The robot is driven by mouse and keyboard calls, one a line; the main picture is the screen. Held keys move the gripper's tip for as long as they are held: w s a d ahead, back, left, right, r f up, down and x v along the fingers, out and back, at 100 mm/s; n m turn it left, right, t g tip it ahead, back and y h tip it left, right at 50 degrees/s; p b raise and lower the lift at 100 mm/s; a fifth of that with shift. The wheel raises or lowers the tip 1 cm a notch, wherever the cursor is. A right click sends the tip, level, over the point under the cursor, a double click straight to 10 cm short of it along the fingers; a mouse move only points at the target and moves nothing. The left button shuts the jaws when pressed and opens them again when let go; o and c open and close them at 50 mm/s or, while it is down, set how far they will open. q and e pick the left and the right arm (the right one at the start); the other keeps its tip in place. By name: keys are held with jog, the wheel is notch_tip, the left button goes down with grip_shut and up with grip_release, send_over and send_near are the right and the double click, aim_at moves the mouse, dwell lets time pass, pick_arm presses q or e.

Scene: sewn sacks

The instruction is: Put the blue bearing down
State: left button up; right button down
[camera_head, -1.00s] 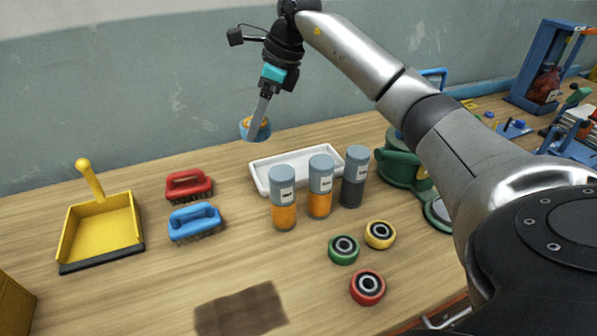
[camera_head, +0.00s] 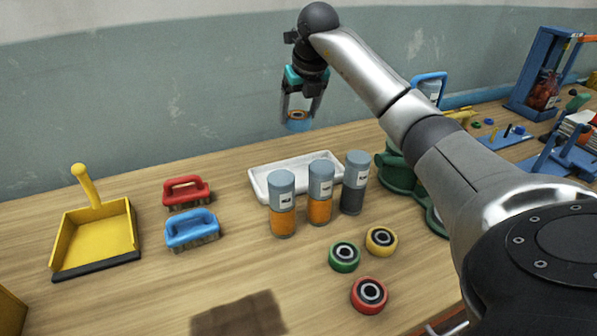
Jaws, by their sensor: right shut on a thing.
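The blue bearing (camera_head: 298,125) has a blue outer ring and an orange-brown inside. My right gripper (camera_head: 299,117) is shut on it and holds it in the air, in front of the wall and above the back of the table. The gripper points down, with one finger on each side of the bearing. Below it and a little nearer lies a white tray (camera_head: 262,190). The front part of the tray is hidden by the bottles. My left gripper is not in view.
Bottles with grey-blue caps stand before the tray, two orange (camera_head: 282,222) and one dark (camera_head: 353,198). Green (camera_head: 331,261), yellow (camera_head: 370,247) and red (camera_head: 357,305) bearings lie nearer. Red (camera_head: 187,186) and blue (camera_head: 192,226) brushes and a yellow dustpan (camera_head: 95,240) are left.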

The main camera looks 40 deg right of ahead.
notch_tip(320, 180, down, 15)
jog(key=shift+b, duration=1.2)
jog(key=shift+f, duration=0.2)
grip_release()
jog(key=shift+r, duration=0.1)
jog(key=shift+s+r, duration=0.1)
jog(key=shift+r, duration=0.2)
jog(key=p+v, duration=0.2)
jog(key=v, duration=0.9)
jog(key=shift+s+r, duration=0.2)
